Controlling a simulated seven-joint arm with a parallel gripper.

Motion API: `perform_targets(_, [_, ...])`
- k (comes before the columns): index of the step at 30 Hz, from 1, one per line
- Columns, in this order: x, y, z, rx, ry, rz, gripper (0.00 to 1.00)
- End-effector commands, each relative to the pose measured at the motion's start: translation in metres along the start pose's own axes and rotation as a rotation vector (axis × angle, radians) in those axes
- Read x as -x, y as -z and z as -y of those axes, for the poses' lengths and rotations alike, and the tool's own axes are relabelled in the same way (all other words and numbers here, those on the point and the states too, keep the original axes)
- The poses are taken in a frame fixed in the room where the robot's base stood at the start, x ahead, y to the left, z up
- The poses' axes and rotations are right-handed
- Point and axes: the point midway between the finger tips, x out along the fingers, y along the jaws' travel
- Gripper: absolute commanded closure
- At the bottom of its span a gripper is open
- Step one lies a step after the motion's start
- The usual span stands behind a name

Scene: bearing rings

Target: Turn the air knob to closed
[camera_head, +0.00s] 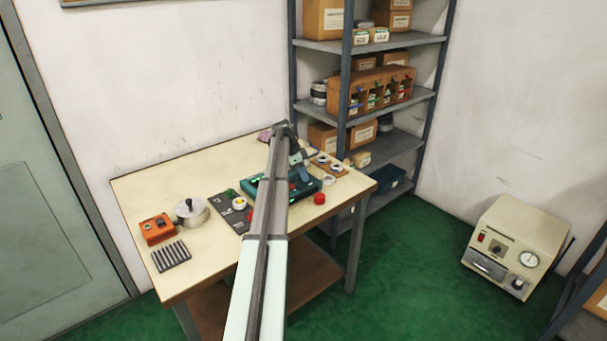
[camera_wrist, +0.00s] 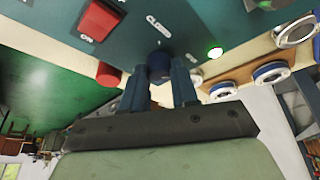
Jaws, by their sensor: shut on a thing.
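The air knob (camera_wrist: 160,66) is a dark blue round knob on a teal panel (camera_wrist: 40,22), seen in the wrist view. The word CLOSED is printed on the panel beside the knob. My gripper (camera_wrist: 160,82) has one dark finger on each side of the knob and is shut on it. I cannot make out a pointer mark on the knob. In the head view the teal unit (camera_head: 255,188) sits on the table, partly hidden by my arm, and the knob cannot be made out there.
A red cylinder (camera_wrist: 108,75) stands close by. Several rings lie on a wooden board. The table (camera_head: 150,185) also holds an orange box (camera_head: 157,229) and a metal pot (camera_head: 192,212).

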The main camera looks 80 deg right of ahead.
Motion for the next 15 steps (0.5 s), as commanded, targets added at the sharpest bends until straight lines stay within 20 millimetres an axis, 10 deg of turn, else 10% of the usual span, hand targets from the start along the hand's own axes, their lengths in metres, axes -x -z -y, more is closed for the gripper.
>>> perform_targets(15, [0.0001, -0.0002, -0.0033, 0.109, 0.043, -0.004, 1.0])
